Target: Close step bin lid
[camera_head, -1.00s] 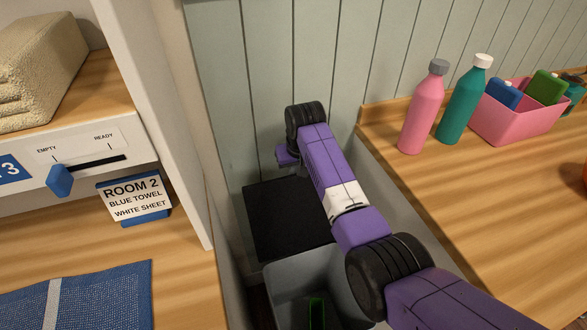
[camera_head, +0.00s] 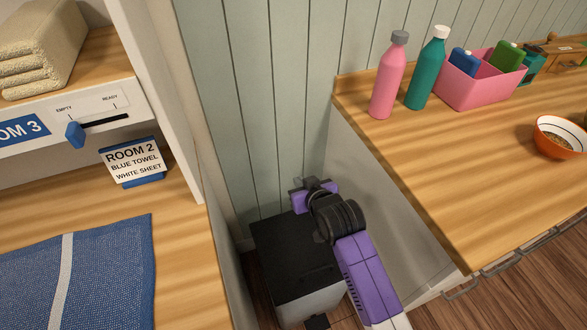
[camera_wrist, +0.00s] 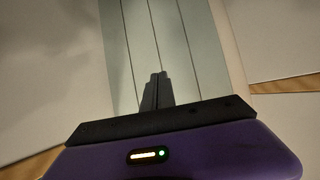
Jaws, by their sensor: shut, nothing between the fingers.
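The step bin (camera_head: 312,302) stands on the floor in the gap between the left shelf unit and the right counter, with its pale body partly visible. Its black lid (camera_head: 280,258) lies down over the top of the body, and the bin's inside is hidden. A dark pedal (camera_head: 317,321) shows at its foot. My gripper (camera_head: 306,183) is near the far right edge of the lid, seemingly above it; contact cannot be told. In the wrist view my gripper (camera_wrist: 155,90) has its dark fingers together with nothing between them, pointing toward the panelled wall.
The wooden counter (camera_head: 450,150) on the right holds a pink bottle (camera_head: 388,80), a teal bottle (camera_head: 427,72), a pink caddy (camera_head: 480,90) and an orange bowl (camera_head: 558,138). The left shelf unit (camera_head: 165,100) bounds the narrow gap. Floor shows at the lower right.

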